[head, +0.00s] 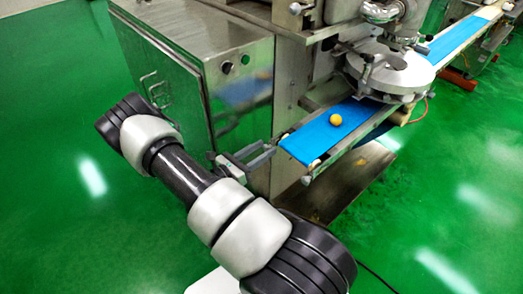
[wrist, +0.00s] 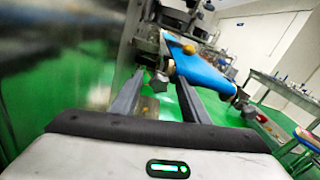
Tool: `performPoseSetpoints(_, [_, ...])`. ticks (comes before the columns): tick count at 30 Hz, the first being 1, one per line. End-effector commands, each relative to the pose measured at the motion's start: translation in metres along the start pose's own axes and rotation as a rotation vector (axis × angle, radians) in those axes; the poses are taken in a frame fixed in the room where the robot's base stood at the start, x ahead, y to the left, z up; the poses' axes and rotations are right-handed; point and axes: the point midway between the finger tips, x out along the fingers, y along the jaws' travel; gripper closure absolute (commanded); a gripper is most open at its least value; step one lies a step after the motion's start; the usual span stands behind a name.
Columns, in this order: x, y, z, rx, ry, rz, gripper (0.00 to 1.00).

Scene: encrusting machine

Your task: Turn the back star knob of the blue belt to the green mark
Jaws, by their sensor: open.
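The blue belt (head: 318,141) runs out of the machine, with its near end close to my gripper (head: 266,151). My gripper is open, its two fingers pointing at the belt's end. In the wrist view a grey star knob (wrist: 160,83) shows between the fingertips of my gripper (wrist: 160,77), at the left corner of the blue belt (wrist: 200,72). I cannot tell whether the fingers touch it. A second grey knob (wrist: 248,110) is at the belt's right corner, apart from the fingers. No green mark can be made out.
An orange ball (head: 335,120) lies on the belt. A steel cabinet (head: 170,75) stands left of the belt, close to my gripper. A round metal turntable (head: 395,72) sits over the belt further back. Green floor is open to the left and right.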

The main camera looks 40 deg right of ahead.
Motion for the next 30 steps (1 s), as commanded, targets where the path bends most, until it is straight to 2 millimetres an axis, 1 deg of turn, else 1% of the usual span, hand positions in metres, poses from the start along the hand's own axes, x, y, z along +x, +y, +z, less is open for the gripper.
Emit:
performPoseSetpoints(3, [-0.0002, 0.0001, 0.0000, 0.000, 0.000, 0.000, 0.58])
performPoseSetpoints(4, [-0.0003, 0.0001, 0.0000, 0.000, 0.000, 0.000, 0.60])
performPoseSetpoints(11, [-0.0005, 0.0002, 0.0000, 0.000, 0.000, 0.000, 0.99])
performPoseSetpoints(20, [-0.0010, 0.0003, -0.0003, 0.032, -0.001, 0.001, 0.99])
performPoseSetpoints(26, [-0.0012, 0.0006, -0.0009, 0.132, -0.001, 0.002, 0.99])
performPoseSetpoints(30, [-0.0015, 0.0002, -0.0014, 0.244, 0.000, 0.003, 0.99])
